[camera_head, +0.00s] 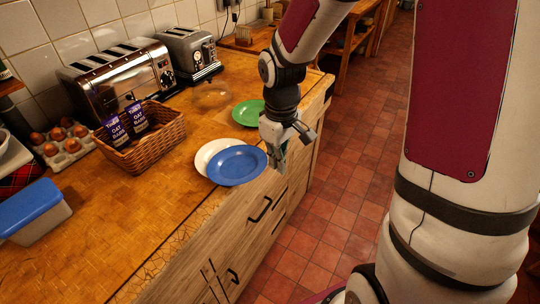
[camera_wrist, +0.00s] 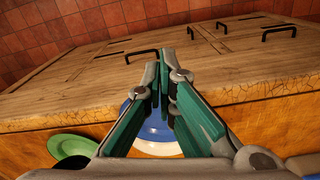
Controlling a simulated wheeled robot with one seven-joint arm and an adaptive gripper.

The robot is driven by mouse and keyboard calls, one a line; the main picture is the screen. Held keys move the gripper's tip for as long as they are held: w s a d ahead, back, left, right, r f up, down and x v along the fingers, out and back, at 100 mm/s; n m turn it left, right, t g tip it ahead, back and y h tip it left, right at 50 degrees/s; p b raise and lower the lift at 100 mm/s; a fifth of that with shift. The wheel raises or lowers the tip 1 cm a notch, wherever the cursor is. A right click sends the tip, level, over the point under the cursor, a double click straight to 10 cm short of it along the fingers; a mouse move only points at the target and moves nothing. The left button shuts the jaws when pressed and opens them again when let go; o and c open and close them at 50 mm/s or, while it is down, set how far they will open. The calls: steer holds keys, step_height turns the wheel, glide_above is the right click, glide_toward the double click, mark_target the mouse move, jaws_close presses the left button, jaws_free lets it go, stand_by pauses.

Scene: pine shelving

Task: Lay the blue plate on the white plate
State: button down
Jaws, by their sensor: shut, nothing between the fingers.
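The blue plate (camera_head: 237,166) lies over part of the white plate (camera_head: 204,157), shifted toward the counter's front edge. A crescent of the white plate shows at its left and back. I cannot tell whether the blue plate is tilted. My gripper (camera_head: 277,164) is just right of the blue plate, by the counter's front edge, pointing down. In the wrist view my gripper (camera_wrist: 161,72) has its fingertips together with nothing between them. Blue (camera_wrist: 155,131) and white plate surfaces show behind and below the fingers, partly hidden by them.
A green plate (camera_head: 248,113) lies farther back on the wooden counter (camera_head: 110,222). A wicker basket (camera_head: 158,141) with packets, two toasters (camera_head: 122,79) (camera_head: 190,55), an egg tray (camera_head: 65,151) and a blue-lidded box (camera_head: 33,210) stand left and behind. Drawer handles (camera_head: 260,209) project from the front.

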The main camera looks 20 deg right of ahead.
mark_target(250, 170)
steer(key=w+a+f, duration=0.1)
steer(key=w+f, duration=0.2)
steer(key=f, duration=0.5)
steer(key=shift+w+a+f, duration=0.25)
steer(key=shift+w+a, duration=0.05)
steer(key=shift+a, duration=0.05)
steer(key=w+a+b, duration=0.1)
steer(key=w, duration=0.1)
steer(key=w+a+b, duration=0.1)
steer(key=w, duration=0.1)
steer(key=w+a+b, duration=0.1)
steer(key=w, duration=0.1)
steer(key=shift+w, duration=0.15)
steer(key=shift+d, duration=0.1)
